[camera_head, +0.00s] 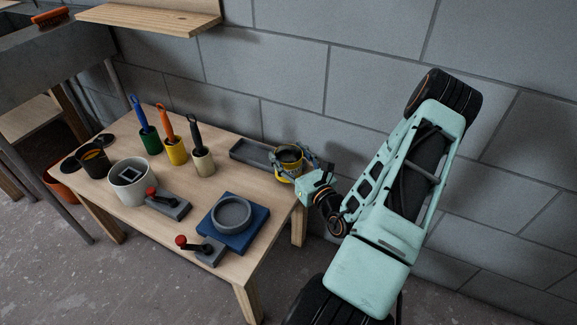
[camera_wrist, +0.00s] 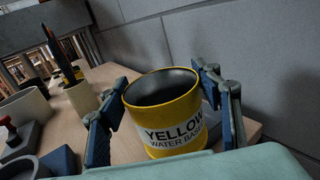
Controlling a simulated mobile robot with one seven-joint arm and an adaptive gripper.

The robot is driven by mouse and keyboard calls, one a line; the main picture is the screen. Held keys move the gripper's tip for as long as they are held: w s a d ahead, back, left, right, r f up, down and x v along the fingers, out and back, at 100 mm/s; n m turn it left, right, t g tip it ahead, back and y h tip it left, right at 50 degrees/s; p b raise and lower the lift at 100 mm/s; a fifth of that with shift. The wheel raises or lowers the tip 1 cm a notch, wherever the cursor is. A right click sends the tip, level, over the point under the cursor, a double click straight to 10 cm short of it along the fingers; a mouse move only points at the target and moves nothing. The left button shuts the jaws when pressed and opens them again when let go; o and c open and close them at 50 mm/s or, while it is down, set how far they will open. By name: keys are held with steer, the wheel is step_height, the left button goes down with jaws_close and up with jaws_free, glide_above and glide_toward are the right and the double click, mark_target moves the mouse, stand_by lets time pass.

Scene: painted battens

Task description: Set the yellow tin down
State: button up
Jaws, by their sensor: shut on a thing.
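The yellow tin (camera_wrist: 172,112) is open at the top, dark inside, and has a white label reading "YELLOW WATER BASED". In the head view the tin (camera_head: 283,178) is at the far right corner of the wooden table, by the right end of a long grey tray (camera_head: 247,152). My gripper (camera_head: 290,163) is shut on the tin, with one finger on each side, as the wrist view shows. The tin looks upright. I cannot tell whether its base touches the tray or the table, as the base is partly hidden.
On the table (camera_head: 135,215) stand green (camera_head: 149,141), yellow (camera_head: 175,152) and cream (camera_head: 203,163) pots with handled tools. A white pot (camera_head: 131,183), a blue block with a grey ring (camera_head: 240,239) and two red-knobbed clamps lie nearer. A block wall (camera_head: 290,75) rises close behind.

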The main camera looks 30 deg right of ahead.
steer(key=c, duration=0.9)
steer(key=shift+r, duration=0.1)
steer(key=shift+r+p, duration=0.3)
steer(key=shift+r, duration=0.25)
steer(key=s+a+r+p, duration=0.1)
steer(key=s+r+p, duration=0.2)
steer(key=s+r, duration=0.1)
steer(key=s+a+r+p, duration=0.1)
steer(key=s+r+p, duration=0.2)
steer(key=s+r, duration=0.1)
steer(key=s+a+r+p, duration=0.1)
steer(key=s+r+p, duration=0.2)
steer(key=s, duration=0.2)
steer(key=shift+s+a+r, duration=0.25)
steer(key=shift+s+r, duration=0.05)
steer(key=shift+r, duration=0.1)
